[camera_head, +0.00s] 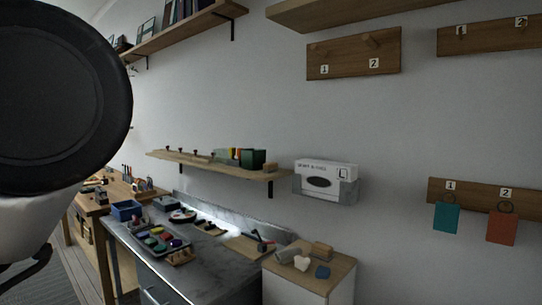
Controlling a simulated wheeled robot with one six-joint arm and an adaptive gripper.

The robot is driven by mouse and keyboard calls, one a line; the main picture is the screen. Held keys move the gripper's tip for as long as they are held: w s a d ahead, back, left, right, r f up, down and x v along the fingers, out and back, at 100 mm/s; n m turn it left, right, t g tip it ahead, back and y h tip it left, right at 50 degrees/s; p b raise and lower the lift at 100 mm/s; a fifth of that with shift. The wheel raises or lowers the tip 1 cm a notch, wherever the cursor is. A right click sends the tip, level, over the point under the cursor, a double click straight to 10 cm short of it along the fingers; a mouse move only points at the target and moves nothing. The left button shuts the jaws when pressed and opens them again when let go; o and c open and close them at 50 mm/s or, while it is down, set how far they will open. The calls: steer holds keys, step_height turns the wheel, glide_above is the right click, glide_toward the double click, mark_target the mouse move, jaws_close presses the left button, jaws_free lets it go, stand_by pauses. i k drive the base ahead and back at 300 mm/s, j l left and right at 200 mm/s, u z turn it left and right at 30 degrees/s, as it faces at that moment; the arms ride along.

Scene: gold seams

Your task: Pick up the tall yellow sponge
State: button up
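I cannot pick out a tall yellow sponge with certainty. A small yellowish upright piece (236,154) stands among green and orange items on the wall shelf, too small to identify. Tan blocks (321,249) and a pale cream piece (302,263) lie on the wooden-topped cabinet at the lower right; I cannot tell whether any is a sponge. Part of my arm, with a large black round cap, fills the left side of the view and hides what is behind it. My gripper's fingertips do not show.
A metal worktop (215,262) carries trays of coloured items and a blue bin (126,210). A blue piece (322,272) lies on the cabinet (340,272). A white box (326,171) hangs on the wall. Green (447,218) and orange (501,227) tags hang at right.

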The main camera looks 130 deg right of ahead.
mark_target(232, 152)
steer(key=z, duration=2.5)
steer(key=i+l+z, duration=0.1)
steer(key=z, duration=0.3)
steer(key=i+l+z, duration=0.1)
steer(key=z, duration=0.3)
steer(key=i+l+z, duration=0.1)
steer(key=z, duration=0.3)
steer(key=i+z, duration=0.15)
steer(key=z, duration=0.2)
steer(key=k, duration=0.45)
